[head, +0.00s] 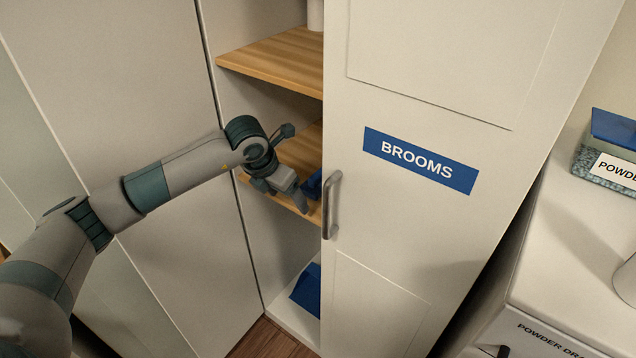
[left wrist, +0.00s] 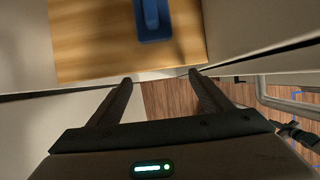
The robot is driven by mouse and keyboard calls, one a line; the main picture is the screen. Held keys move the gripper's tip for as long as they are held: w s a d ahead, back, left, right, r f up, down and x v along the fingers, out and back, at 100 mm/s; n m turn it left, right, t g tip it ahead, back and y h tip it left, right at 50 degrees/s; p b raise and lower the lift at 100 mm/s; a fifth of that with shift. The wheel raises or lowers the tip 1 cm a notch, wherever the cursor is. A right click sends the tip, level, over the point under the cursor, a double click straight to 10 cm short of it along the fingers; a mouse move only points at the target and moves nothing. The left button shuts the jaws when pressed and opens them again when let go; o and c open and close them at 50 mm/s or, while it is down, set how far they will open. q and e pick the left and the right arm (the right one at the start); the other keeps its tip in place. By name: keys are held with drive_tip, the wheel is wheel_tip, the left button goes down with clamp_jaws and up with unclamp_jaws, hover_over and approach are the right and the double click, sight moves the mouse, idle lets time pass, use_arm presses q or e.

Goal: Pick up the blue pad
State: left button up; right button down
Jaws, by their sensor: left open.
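A blue pad (head: 312,184) lies on the middle wooden shelf inside the cabinet, partly hidden by the door edge and my gripper. In the left wrist view a blue piece with a raised grip (left wrist: 153,28) lies on the wooden shelf, cut off by the top edge; it looks like the same pad. My left gripper (head: 292,192) is at the shelf's front edge, just left of the pad. In the left wrist view its open, empty fingers (left wrist: 161,77) point towards the pad, with a gap between. My right gripper is not in view.
The door marked BROOMS (head: 421,160) with its handle (head: 332,205) stands close right of my left gripper. An upper shelf (head: 275,60) is above. Another blue item (head: 308,288) sits at the cabinet bottom. A white top with a blue-lidded box (head: 605,165) is at right.

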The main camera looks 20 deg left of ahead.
sight(317, 174)
use_arm(q)
drive_tip(key=w+p, duration=0.1)
drive_tip(key=w, duration=0.1)
drive_tip(key=w+d+p, duration=0.1)
drive_tip(key=w, duration=0.1)
drive_tip(key=w+d+p, duration=0.1)
drive_tip(key=w, duration=0.1)
drive_tip(key=shift+w+d+r, duration=0.1)
drive_tip(key=shift+w+d, duration=0.15)
drive_tip(key=shift+w, duration=0.1)
drive_tip(key=shift+w+d+p, duration=0.2)
drive_tip(key=shift+w+p, duration=0.2)
drive_tip(key=shift+w, duration=0.2)
drive_tip(key=shift+w+d+p, duration=0.25)
drive_tip(key=shift+w+p, duration=0.2)
drive_tip(key=shift+w, duration=0.2)
drive_tip(key=shift+w+d+p, duration=0.35)
drive_tip(key=shift+w+p, duration=0.15)
drive_tip(key=shift+w, duration=0.4)
drive_tip(key=shift+p+x, duration=0.8)
drive_tip(key=shift+x, duration=0.05)
drive_tip(key=shift+w+f+p, duration=0.3)
drive_tip(key=shift+f, duration=0.25)
drive_tip(key=shift+d+f, duration=0.1)
drive_tip(key=shift+f, duration=0.1)
